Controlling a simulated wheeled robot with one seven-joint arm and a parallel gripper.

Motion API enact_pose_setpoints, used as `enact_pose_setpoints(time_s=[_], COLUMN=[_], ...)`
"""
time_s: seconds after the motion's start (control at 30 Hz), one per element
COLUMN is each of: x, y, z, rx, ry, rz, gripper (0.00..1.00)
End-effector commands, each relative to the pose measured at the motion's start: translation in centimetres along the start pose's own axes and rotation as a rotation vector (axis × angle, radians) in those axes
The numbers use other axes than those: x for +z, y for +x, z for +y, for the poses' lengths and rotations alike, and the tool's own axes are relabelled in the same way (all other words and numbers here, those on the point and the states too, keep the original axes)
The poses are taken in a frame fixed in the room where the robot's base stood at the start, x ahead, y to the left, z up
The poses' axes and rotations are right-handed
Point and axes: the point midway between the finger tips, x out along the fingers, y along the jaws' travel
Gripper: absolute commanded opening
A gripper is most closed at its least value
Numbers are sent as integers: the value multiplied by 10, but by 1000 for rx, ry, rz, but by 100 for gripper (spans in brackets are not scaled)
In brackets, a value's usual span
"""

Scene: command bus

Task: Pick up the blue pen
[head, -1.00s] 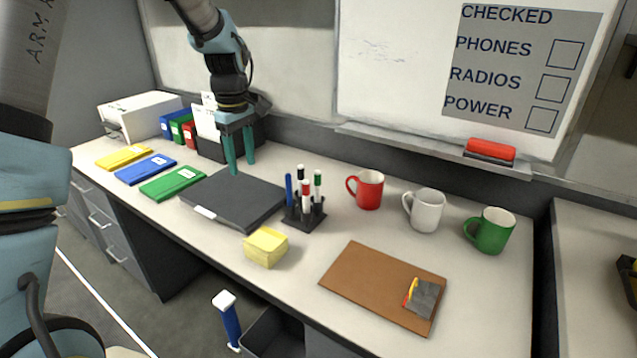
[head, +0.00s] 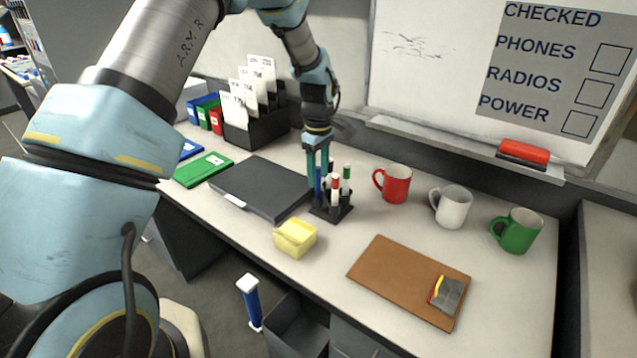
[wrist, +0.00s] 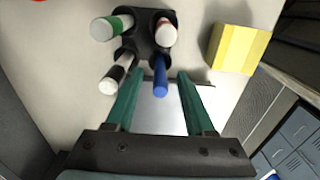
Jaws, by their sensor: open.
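The blue pen (head: 318,182) stands upright in the black pen holder (head: 332,212) on the desk. My gripper (head: 318,165) points down over the holder at the blue pen. In the wrist view my gripper (wrist: 158,76) is open, and the blue pen (wrist: 160,78) shows between the two teal fingertips, with a gap on each side. I cannot tell how far down the fingers reach along the pen. A red pen (wrist: 165,32), a green pen (wrist: 108,27) and a black pen (wrist: 114,76) share the holder; the black pen is close to the left finger.
A dark closed laptop-like slab (head: 262,188) lies left of the holder. A yellow note block (head: 295,238) sits in front. Red (head: 393,184), white (head: 452,207) and green (head: 517,230) mugs stand to the right. A brown board (head: 395,275) lies at the front right.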

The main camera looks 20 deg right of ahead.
Motion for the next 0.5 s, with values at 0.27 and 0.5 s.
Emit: enact_pose_setpoints(time_s=[0.27,0.5], x=[0,0], y=[24,25], z=[0,0], rx=[2,2], ry=[0,0], rz=[2,2], gripper=[54,48])
